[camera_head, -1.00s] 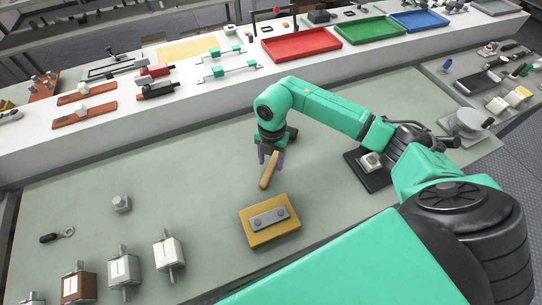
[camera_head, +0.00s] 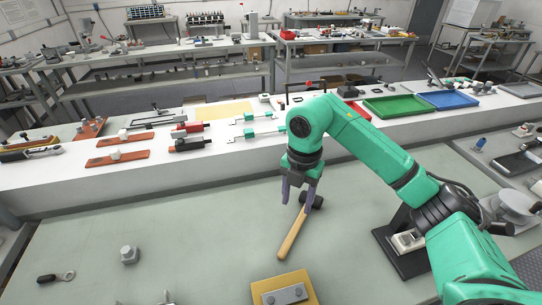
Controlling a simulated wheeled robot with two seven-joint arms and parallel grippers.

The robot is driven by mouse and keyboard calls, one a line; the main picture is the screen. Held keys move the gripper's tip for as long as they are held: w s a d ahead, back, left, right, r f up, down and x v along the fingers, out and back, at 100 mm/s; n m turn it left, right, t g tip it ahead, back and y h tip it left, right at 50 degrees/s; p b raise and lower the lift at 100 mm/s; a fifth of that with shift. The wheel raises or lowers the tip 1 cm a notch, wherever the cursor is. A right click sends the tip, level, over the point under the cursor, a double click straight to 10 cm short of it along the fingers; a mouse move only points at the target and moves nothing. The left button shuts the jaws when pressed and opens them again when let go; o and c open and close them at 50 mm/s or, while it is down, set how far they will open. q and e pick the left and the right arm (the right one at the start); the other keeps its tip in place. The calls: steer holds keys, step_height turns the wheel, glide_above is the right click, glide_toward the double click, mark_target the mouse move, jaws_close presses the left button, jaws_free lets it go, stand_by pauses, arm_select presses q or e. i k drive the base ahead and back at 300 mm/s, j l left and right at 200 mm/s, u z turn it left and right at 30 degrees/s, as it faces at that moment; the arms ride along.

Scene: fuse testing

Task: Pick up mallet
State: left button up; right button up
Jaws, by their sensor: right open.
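The mallet has a light wooden handle (camera_head: 290,237) and a dark head (camera_head: 316,201). It is on the grey-green table top (camera_head: 200,225), its handle slanting toward the yellow block. My right gripper (camera_head: 297,206) points down at the upper handle, near the head. Its two fingers are apart, and the handle shows beside and below the fingertips. I cannot tell whether a finger touches the mallet. My left gripper is out of the picture.
A yellow block (camera_head: 262,291) with a metal plate lies just in front of the handle's end. A grey metal part (camera_head: 129,254) and a small dark-handled tool (camera_head: 57,276) lie at left. A dark fixture (camera_head: 401,247) stands at right. A white raised shelf (camera_head: 200,162) runs behind.

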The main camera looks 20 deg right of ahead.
mark_target(317, 204)
steer(key=k+j, duration=0.15)
steer(key=k, duration=1.35)
